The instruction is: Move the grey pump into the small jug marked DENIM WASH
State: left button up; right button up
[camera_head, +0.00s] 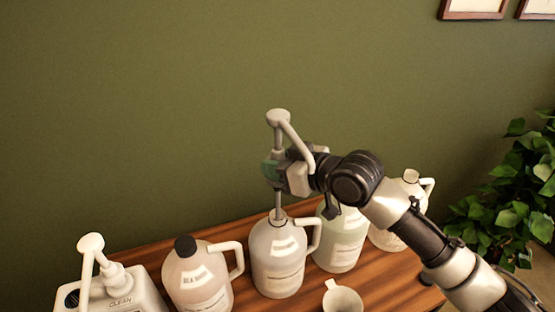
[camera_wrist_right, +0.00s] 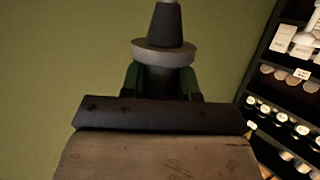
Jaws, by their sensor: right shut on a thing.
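My right gripper (camera_head: 274,171) is shut on the grey pump (camera_head: 278,117) and holds it upright above the table. The pump's thin tube runs straight down to the open mouth of a grey jug with a handle (camera_head: 276,262). The tube's lower end appears to be in that mouth, but I cannot tell how deep. The jug's label is too small to read, so I cannot tell which jug is marked DENIM WASH. In the right wrist view the pump's grey collar (camera_wrist_right: 164,52) sits just beyond the green-sided fingers (camera_wrist_right: 165,82). My left gripper is not in view.
On the wooden table (camera_head: 383,292) stand a white container with its own pump (camera_head: 120,292), a black-capped pinkish jug (camera_head: 198,280), a greenish jug (camera_head: 341,245) and a cream jug (camera_head: 385,238). A small white cup (camera_head: 342,300) is in front. A plant (camera_head: 515,200) is at right.

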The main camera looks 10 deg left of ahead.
aim_at(277, 203)
jog(key=shift+f, duration=0.55)
jog(key=shift+f+b, duration=1.85)
jog(key=shift+f, duration=1.1)
jog(key=shift+f+b, duration=0.6)
jog(key=shift+f, duration=0.65)
jog(key=shift+f+b, duration=0.3)
jog(key=shift+f, duration=0.25)
